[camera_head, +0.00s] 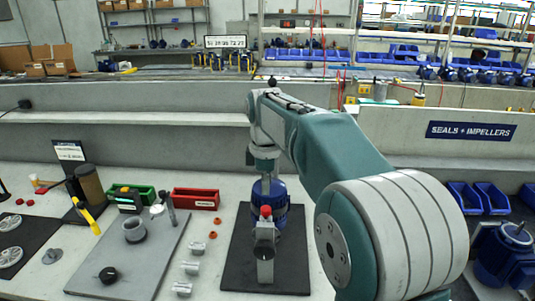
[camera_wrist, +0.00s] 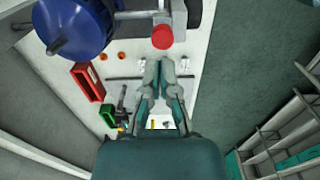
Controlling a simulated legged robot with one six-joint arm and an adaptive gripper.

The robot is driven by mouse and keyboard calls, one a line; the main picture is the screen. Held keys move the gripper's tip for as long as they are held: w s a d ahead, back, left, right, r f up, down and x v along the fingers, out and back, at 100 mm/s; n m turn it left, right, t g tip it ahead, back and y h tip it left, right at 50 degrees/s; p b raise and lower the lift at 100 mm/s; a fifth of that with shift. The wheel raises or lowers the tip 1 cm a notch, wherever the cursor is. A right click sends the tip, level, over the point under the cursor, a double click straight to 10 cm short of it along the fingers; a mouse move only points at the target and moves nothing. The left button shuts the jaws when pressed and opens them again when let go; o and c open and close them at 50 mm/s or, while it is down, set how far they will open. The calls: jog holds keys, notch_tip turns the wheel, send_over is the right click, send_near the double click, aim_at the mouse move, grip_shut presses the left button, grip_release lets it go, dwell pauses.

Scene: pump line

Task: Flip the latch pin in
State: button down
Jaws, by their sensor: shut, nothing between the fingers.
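A blue pump (camera_head: 284,196) stands on a black mat, with a grey metal fitting (camera_head: 265,262) at its front. A red round knob (camera_head: 266,211) tops the fitting; I cannot tell whether this is the latch pin's head. In the wrist view the blue body (camera_wrist: 75,28) is at the upper left, and the red knob (camera_wrist: 163,37) is at the top middle on a grey bar. My gripper (camera_wrist: 160,64) is shut and empty, its fingertips just below the knob in that picture. Contact cannot be told. In the head view my wrist is above the pump and the fingertips are not clear.
The black mat (camera_head: 238,276) lies on a pale bench. To its left are several small metal fittings (camera_head: 183,289), orange rings, a red bin (camera_head: 196,199), a green bin (camera_head: 146,192) and a grey plate (camera_head: 135,255) bearing parts. Blue bins stand at the right.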

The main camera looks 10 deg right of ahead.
notch_tip(320, 180, up, 4)
notch_tip(320, 180, up, 5)
send_over(269, 207)
jog(key=shift+a+r, duration=0.1)
jog(key=shift+a, duration=0.15)
jog(key=s+f+m+t, duration=0.25)
jog(key=s+m, duration=0.45)
jog(key=s, duration=0.7)
jog(key=s+f+m+t, duration=0.3)
jog(key=s+f+m, duration=0.4)
jog(key=s+f, duration=0.3)
jog(key=shift+s+d+f, duration=0.35)
jog(key=shift+s+d, duration=0.1)
jog(key=shift+s, duration=0.75)
